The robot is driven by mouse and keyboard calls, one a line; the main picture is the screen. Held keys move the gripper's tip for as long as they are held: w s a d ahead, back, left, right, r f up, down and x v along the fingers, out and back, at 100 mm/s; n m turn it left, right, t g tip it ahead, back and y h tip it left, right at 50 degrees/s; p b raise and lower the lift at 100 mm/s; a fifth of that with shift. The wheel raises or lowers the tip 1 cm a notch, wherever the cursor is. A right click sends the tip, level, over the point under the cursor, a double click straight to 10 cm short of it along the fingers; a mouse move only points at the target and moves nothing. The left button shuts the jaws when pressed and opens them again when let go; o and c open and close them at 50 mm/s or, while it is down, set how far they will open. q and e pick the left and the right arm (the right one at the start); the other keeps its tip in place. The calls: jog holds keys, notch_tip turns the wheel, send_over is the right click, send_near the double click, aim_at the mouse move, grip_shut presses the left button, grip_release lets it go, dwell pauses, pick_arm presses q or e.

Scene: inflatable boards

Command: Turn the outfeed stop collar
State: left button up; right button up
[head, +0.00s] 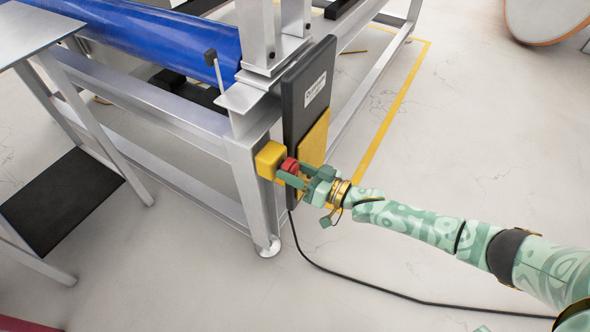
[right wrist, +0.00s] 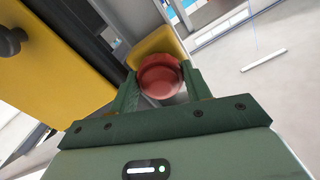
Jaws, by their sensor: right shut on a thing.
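The stop collar is a red round knob (head: 290,166) on a yellow box (head: 269,158) fixed to the frame's corner leg. My right gripper (head: 291,173) has its two green fingers around the red knob and is shut on it. In the right wrist view, the knob (right wrist: 160,76) sits between the fingertips (right wrist: 162,80), with the yellow box (right wrist: 155,45) behind it. The fingers hide the sides of the knob. My left gripper is in neither view.
A blue roller (head: 150,35) lies in the metal frame (head: 245,185). A side table (head: 40,30) stands at left. A black cable (head: 380,291) crosses the otherwise open floor.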

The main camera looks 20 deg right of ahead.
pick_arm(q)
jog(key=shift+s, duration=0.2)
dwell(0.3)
pick_arm(e)
jog(key=o, duration=1)
jog(key=shift+s+d, duration=0.1)
jog(key=shift+s, duration=0.05)
jog(key=p+v, duration=0.1)
jog(key=v, duration=0.1)
jog(key=shift+s+d+r, duration=0.1)
jog(key=shift+s+d, duration=0.1)
pick_arm(q)
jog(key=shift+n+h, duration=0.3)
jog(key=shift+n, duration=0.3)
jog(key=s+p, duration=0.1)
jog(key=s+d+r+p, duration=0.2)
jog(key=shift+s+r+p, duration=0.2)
jog(key=shift+p, duration=0.2)
pick_arm(e)
jog(key=v, duration=1.3)
jog(key=shift+s+d, duration=0.15)
